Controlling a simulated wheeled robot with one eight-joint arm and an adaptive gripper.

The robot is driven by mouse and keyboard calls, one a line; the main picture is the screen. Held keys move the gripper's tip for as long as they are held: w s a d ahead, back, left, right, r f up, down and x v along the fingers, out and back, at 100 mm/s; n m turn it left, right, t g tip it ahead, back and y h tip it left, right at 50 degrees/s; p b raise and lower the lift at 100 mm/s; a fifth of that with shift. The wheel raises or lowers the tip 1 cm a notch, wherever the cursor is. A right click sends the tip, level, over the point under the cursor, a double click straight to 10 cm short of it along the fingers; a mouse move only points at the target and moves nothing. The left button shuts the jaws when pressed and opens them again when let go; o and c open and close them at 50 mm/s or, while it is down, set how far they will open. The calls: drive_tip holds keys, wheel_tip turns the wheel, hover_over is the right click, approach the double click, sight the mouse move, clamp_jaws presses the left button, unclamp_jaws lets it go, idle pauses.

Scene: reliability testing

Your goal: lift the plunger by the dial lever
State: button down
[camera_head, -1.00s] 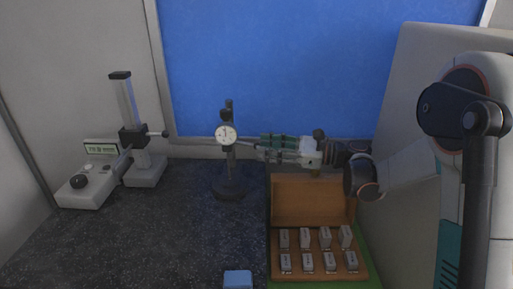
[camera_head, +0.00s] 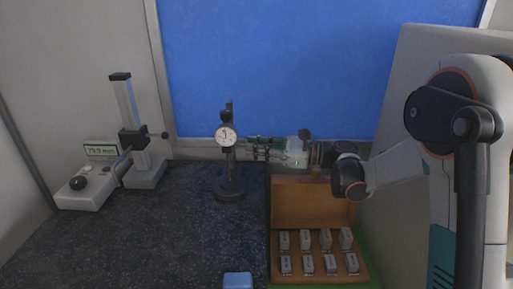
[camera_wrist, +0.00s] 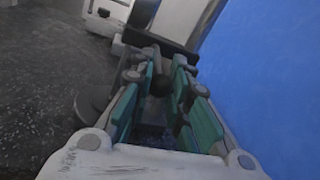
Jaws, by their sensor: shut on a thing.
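The dial indicator (camera_head: 226,136) has a round white face with a dark needle. It is mounted on a black post above a round black base (camera_head: 230,190). My gripper (camera_head: 249,147) reaches in from the right, just beside the dial. Its teal-padded fingers, also in the wrist view (camera_wrist: 160,80), are closed on a small dark part that I take to be the dial lever (camera_wrist: 160,84). The fingers hide most of the lever, and the plunger cannot be made out.
A wooden case (camera_head: 313,203) with several grey blocks stands open below my arm. A height gauge (camera_head: 127,105) with a green display is at the left. A blue block (camera_head: 237,280) lies at the front. The dark table between them is clear. A blue panel (camera_head: 280,65) rises behind.

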drive_tip(key=shift+r, duration=0.15)
drive_tip(key=r+h+p, duration=0.1)
drive_tip(key=p, duration=0.1)
drive_tip(key=shift+r+h+p, duration=0.1)
drive_tip(key=shift+h+p, duration=0.2)
drive_tip(key=r+h+p, duration=0.1)
drive_tip(key=h+p, duration=0.1)
drive_tip(key=p, duration=0.1)
drive_tip(key=shift+r+n+g, duration=0.25)
drive_tip(key=shift+n+g, duration=0.05)
drive_tip(key=h+p, duration=0.1)
drive_tip(key=r+h+p, duration=0.1)
drive_tip(key=h+p, duration=0.1)
drive_tip(key=shift+a+r, duration=0.25)
drive_tip(key=shift+a, duration=0.05)
drive_tip(key=shift+a+r+n+g+h+p, duration=0.15)
drive_tip(key=shift+h+p, duration=0.3)
drive_tip(key=shift+h, duration=0.1)
drive_tip(key=shift+a+r+n+g+h+p, duration=0.1)
drive_tip(key=shift+n+g+h+p, duration=0.05)
drive_tip(key=shift+h+p, duration=0.35)
drive_tip(key=c, duration=1.5)
unclamp_jaws()
